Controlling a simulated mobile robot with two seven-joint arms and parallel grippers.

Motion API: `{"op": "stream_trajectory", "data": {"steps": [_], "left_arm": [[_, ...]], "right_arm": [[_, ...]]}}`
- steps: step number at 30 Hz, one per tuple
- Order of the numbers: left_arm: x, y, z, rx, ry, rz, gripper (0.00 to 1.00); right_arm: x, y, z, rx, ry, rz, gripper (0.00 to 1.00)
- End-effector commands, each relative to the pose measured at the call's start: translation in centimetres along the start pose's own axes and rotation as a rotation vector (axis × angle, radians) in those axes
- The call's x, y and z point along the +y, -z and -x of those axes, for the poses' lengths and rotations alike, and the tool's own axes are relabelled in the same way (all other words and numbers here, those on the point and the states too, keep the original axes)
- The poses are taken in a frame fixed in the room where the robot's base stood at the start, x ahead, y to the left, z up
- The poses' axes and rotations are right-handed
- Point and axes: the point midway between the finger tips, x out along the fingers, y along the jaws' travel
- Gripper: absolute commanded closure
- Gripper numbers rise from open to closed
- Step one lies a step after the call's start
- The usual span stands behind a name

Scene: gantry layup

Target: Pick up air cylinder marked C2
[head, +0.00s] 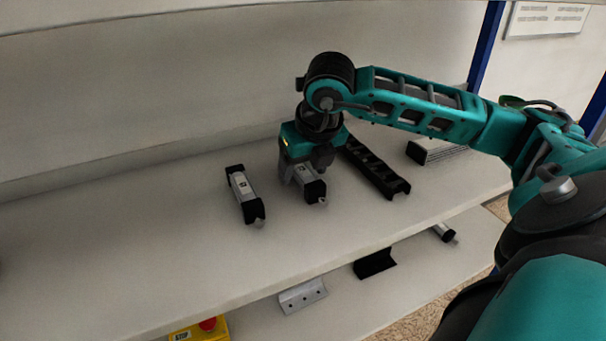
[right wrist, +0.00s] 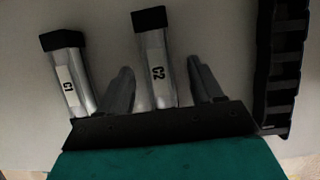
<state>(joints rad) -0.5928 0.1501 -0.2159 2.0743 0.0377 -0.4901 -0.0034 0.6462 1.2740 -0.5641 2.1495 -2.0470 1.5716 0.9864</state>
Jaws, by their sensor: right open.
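The air cylinder marked C2 (right wrist: 155,60) is a silver body with a black end cap, and its label reads C2 in the right wrist view. It lies on the shelf in the head view (head: 310,183). My right gripper (right wrist: 166,82) is open, with one finger on each side of the C2 cylinder. The gripper is over the cylinder in the head view (head: 303,172) and hides part of it. I cannot tell whether the fingers touch it. A similar cylinder marked C1 (right wrist: 68,72) lies to the left, also seen in the head view (head: 245,195). My left gripper is not in view.
A black slotted rail (head: 376,167) lies close to the right of C2. A grey and black block (head: 432,152) lies farther right. The shelf (head: 130,240) is clear on the left. Brackets (head: 302,296) and a yellow box with a red button (head: 203,329) are on the level below.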

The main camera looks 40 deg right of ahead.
Motion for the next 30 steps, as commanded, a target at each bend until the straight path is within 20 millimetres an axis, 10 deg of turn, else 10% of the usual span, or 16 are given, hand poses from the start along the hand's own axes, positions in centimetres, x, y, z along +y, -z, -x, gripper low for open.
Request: {"op": "stream_trajectory", "data": {"steps": [10,30], "left_arm": [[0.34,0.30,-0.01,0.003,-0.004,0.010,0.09],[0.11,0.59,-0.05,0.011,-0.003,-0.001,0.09]], "right_arm": [[0.18,0.24,-0.25,0.000,0.000,0.000,0.34],[0.14,0.21,-0.24,-0.001,0.000,0.000,0.98]]}}
